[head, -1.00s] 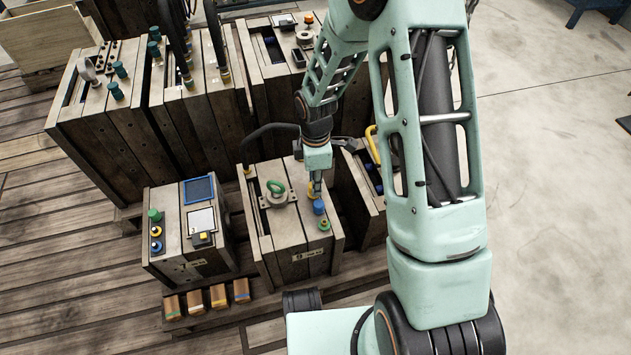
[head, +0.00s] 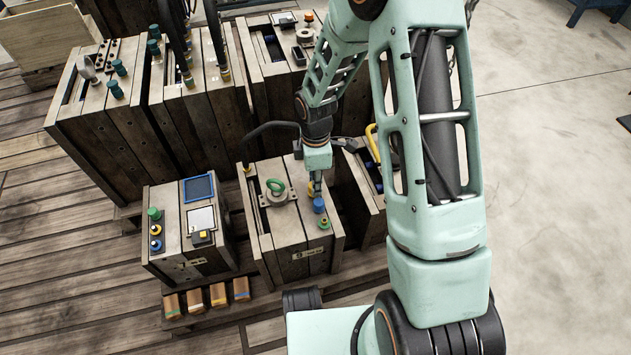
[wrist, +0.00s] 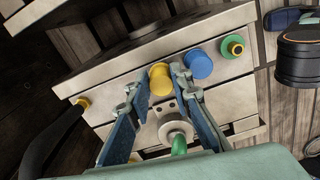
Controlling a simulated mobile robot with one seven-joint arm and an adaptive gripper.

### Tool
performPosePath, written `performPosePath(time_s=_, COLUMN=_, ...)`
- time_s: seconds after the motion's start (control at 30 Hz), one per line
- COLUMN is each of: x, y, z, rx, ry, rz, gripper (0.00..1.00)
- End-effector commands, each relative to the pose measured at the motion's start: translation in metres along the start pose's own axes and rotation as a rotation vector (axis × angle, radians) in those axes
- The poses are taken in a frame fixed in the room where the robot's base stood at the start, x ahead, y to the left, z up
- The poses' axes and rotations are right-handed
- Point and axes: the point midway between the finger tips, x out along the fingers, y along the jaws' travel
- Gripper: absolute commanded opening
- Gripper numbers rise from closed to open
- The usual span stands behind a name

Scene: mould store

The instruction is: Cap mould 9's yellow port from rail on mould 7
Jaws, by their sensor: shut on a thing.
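My gripper (head: 315,190) points down at the front right of the middle wooden mould (head: 278,226), which carries a green ring handle (head: 276,186). In the wrist view its fingers are shut on a yellow cap (wrist: 160,78). Right beside it stands a blue cap (head: 319,206), also in the wrist view (wrist: 199,64), then an open green-collared post (wrist: 233,46). The cap seems still at its place in this row; its underside is hidden. The left front mould (head: 192,263) has a green-capped port (head: 154,214), a bare yellow port (head: 156,230) and a bare blue port (head: 156,245). Mould numbers are unreadable.
The left mould also bears a blue-framed panel (head: 199,188) and a white card (head: 201,219). A black hose (head: 268,129) arches behind the middle mould. Taller moulds stand behind. Several coloured-banded blocks (head: 218,295) lie in front. A yellow handle (head: 372,142) rises at right.

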Motion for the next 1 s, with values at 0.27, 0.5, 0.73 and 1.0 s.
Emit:
performPosePath(time_s=0.27, x=0.0033, y=-0.0001, z=0.0, rx=0.0, ry=0.0, rz=0.0, gripper=0.1)
performPosePath(time_s=0.5, x=0.0069, y=0.0, z=0.0, rx=0.0, ry=0.0, rz=0.0, gripper=0.1)
performPosePath(time_s=0.73, x=0.0071, y=0.0, z=0.0, rx=0.0, ry=0.0, rz=0.0, gripper=0.1)
performPosePath(time_s=1.0, x=0.0072, y=-0.0002, z=0.0001, rx=0.0, ry=0.0, rz=0.0, gripper=0.4)
